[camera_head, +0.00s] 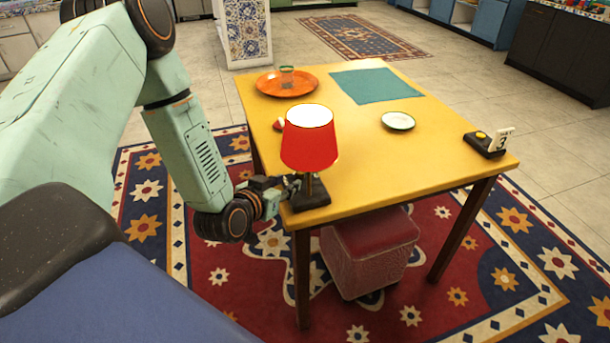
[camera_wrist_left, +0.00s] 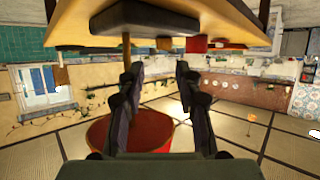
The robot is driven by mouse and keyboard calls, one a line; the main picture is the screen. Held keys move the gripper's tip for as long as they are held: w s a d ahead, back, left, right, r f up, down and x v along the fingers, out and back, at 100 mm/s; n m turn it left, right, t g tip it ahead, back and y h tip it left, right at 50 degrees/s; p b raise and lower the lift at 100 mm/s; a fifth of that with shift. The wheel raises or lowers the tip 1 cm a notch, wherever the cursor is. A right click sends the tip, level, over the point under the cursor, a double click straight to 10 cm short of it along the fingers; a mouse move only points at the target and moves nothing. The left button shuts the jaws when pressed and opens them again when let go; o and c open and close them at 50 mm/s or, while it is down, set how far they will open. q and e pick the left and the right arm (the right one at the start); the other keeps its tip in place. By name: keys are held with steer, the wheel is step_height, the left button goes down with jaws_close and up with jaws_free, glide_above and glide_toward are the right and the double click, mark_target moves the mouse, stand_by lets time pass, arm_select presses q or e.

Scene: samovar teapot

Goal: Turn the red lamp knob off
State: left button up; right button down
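A lamp with a red shade (camera_head: 309,146) stands upright on a dark base (camera_head: 308,196) at the table's near corner. My left gripper (camera_head: 287,187) is beside the lamp's stem, just above the base, and reaches in from the left. The left wrist view is upside down. There my left gripper (camera_wrist_left: 163,85) is open, with a gap between its fingers. The lamp base (camera_wrist_left: 145,20), part of the stem (camera_wrist_left: 127,48) and the red shade (camera_wrist_left: 152,133) show around the fingers. I cannot make out the lamp knob clearly. My right gripper is not in view.
The yellow table (camera_head: 365,155) holds an orange plate (camera_head: 270,86) with a glass (camera_head: 287,76), a teal cloth (camera_head: 375,84), a white saucer (camera_head: 398,121) and a dark switch-like block (camera_head: 482,146). A red stool (camera_head: 368,255) stands beneath. The table's middle is clear.

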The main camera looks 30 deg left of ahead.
mark_target(298, 174)
arm_select(q)
steer(key=shift+w+a+f, duration=0.1)
steer(key=shift+w+a, duration=0.15)
steer(key=b+x, duration=0.2)
steer(key=x, duration=0.3)
steer(key=shift+w+a+f, duration=0.1)
steer(key=shift+w+f, duration=0.15)
steer(key=shift+w, duration=0.1)
steer(key=shift+x, duration=0.85)
steer(key=shift+r, duration=0.1)
steer(key=shift+s, duration=0.1)
jaws_close()
